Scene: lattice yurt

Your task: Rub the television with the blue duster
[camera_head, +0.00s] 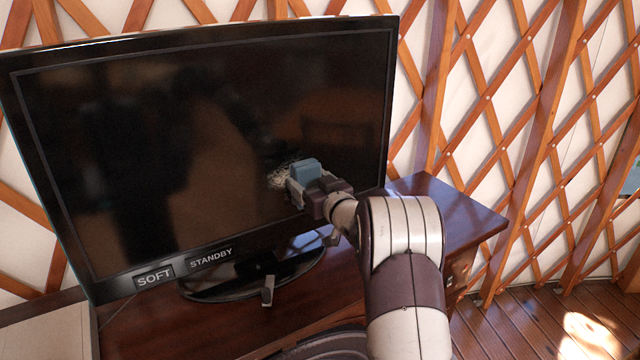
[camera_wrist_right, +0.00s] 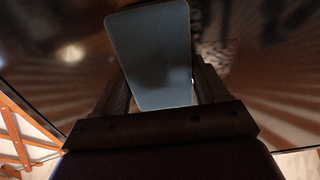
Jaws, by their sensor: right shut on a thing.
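The television (camera_head: 180,130) is a large black flat screen on an oval stand, with "SOFT" and "STANDBY" labels at its lower left edge. The blue duster (camera_head: 306,171) is a small blue block held in front of the screen's lower right part. My right gripper (camera_head: 309,185) is shut on it. In the right wrist view the duster (camera_wrist_right: 152,55) sits between the two fingers (camera_wrist_right: 163,88), with the dark screen behind it. A pale, scratchy patch (camera_head: 280,176) shows on the screen just left of the duster. I cannot tell whether the duster touches the screen. My left gripper is out of view.
The television stands on a dark, glossy wooden cabinet (camera_head: 440,207) whose right end is clear. A small grey upright item (camera_head: 268,290) is in front of the stand. The lattice wall (camera_head: 540,120) rises behind, and wooden floor (camera_head: 530,325) shows at lower right.

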